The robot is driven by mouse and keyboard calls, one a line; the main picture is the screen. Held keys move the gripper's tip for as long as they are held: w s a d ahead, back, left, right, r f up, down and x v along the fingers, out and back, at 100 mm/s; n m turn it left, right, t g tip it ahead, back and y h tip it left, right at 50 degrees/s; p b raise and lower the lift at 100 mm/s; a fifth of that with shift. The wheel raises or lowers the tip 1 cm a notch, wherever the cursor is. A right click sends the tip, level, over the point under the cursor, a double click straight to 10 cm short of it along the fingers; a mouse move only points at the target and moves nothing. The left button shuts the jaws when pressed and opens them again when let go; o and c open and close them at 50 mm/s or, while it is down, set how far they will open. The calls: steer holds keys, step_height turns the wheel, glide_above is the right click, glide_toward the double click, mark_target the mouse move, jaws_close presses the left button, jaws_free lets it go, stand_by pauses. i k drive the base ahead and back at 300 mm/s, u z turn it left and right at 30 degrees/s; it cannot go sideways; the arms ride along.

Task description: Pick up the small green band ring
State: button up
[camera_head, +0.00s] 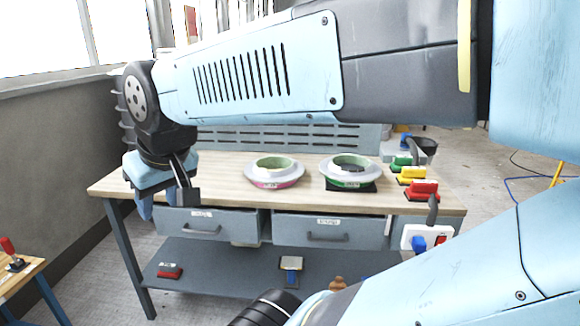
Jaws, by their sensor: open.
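Two round, pale grey flanged rings stand on the wooden workbench (225,165). The right ring (331,174) has a green band under its flange, a light green inner rim and a dark, labelled base. The left ring (252,174) has a pink band below and a light green inside. They look close in size, so I cannot tell which is smaller. My gripper (167,203) hangs at the bench's left front edge, left of both rings and clear of them. It is open, with nothing seen between its fingers, though its far side is partly hidden.
Yellow, red and green blocks (411,175) stand at the bench's right end, with a dark container (424,147) behind. Two drawers (329,232) hang under the top, above a lower shelf (225,280). The bench top between my gripper and the left ring is clear.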

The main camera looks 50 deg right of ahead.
mark_target(343, 176)
steer(key=z, duration=0.05)
steer(key=i, duration=0.15)
steer(key=u, duration=2.3)
steer(key=k, duration=1.55)
steer(key=z, duration=0.9)
steer(key=k, duration=0.85)
steer(key=z, duration=0.45)
